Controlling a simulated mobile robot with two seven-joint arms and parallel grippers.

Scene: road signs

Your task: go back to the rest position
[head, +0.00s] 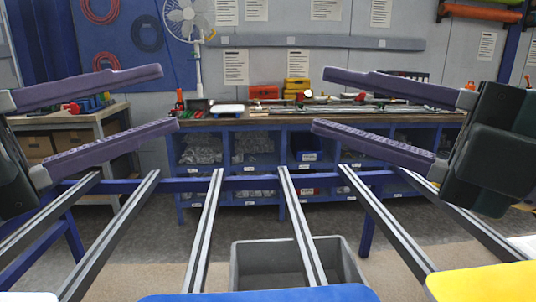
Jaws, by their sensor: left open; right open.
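My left gripper (170,98) comes in from the left edge with its two purple fingers spread wide apart. It is open and nothing is between its fingers. My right gripper (318,101) comes in from the right edge, also with its purple fingers wide apart and empty. Both grippers hang in the air above a rack of metal rails (204,232), and neither touches anything that I can see. A blue sign (262,294) shows at the bottom middle edge, and a yellow sign (487,283) at the bottom right; both are cut off by the frame.
A grey bin (262,262) stands below the rails. A blue workbench (228,130) with shelves and tools stands behind, against the wall. A wooden side table (82,118) is at the left, partly behind my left gripper. The space between the two grippers is clear.

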